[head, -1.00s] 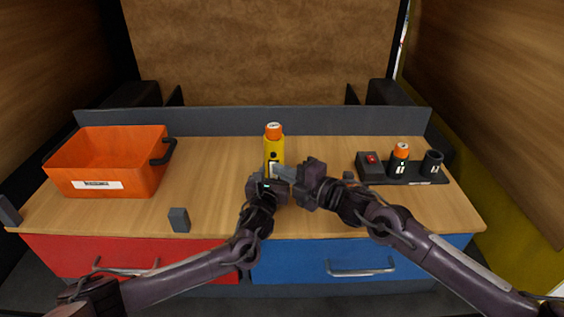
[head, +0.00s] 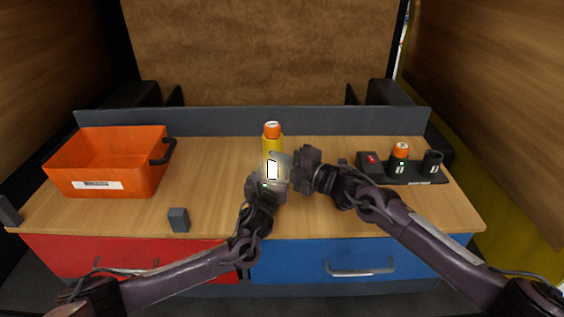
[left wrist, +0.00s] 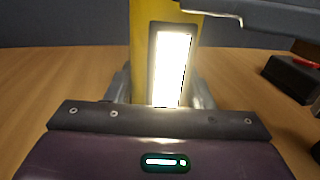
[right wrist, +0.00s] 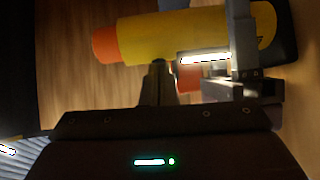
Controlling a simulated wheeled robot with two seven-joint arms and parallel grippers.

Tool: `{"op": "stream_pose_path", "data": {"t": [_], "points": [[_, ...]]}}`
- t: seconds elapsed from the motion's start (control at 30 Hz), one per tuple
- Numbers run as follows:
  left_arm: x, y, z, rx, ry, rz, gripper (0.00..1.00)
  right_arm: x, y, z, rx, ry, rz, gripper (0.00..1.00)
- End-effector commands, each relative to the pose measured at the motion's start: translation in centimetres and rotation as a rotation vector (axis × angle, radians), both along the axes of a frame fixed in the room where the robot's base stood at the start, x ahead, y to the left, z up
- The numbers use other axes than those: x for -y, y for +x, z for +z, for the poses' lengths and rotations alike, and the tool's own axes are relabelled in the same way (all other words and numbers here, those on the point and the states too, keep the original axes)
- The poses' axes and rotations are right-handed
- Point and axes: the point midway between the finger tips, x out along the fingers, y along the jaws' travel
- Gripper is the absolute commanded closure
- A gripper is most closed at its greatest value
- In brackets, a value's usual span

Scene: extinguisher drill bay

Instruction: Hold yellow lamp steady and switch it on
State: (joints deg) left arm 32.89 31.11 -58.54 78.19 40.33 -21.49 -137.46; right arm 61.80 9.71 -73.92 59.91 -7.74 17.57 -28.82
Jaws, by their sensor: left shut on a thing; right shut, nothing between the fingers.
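The yellow lamp (head: 272,145) with an orange top stands upright near the middle of the bench, and its front panel glows bright white. My left gripper (head: 270,178) is shut on the lamp's lower body; the left wrist view shows the lit panel (left wrist: 169,65) between its fingers. My right gripper (head: 284,158) is shut and empty at the lamp's right side. In the right wrist view the lamp (right wrist: 165,36) lies across the picture, with the right fingertips (right wrist: 160,68) close to it. I cannot tell whether they touch it.
An orange bin (head: 105,165) stands at the left. A small grey block (head: 179,220) is near the front edge. At the right, a dark holder (head: 418,181) carries an orange-topped item (head: 400,150), beside a box with a red switch (head: 371,158).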

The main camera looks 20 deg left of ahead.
Motion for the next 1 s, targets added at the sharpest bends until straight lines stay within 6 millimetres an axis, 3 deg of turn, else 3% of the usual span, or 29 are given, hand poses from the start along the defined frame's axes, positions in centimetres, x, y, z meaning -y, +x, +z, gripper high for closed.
{"op": "stream_pose_path", "data": {"t": [0.1,0.53,0.83,1.0], "points": [[0.5,-0.2,-0.1,0.000,0.001,-0.011,0.91,0.1,0.7,-0.1,-0.001,-0.003,-0.011,1.00],[1.0,-0.3,-0.2,-0.002,-0.001,-0.020,0.91,0.4,0.6,-0.4,-0.004,-0.008,-0.017,1.00],[0.8,-0.3,-0.3,-0.005,-0.001,-0.017,0.91,1.6,-3.2,0.1,-0.003,-0.001,-0.005,1.00],[0.6,-0.2,-0.4,-0.006,0.000,-0.014,0.91,5.4,-4.8,0.3,0.000,-0.001,-0.007,1.00]]}}
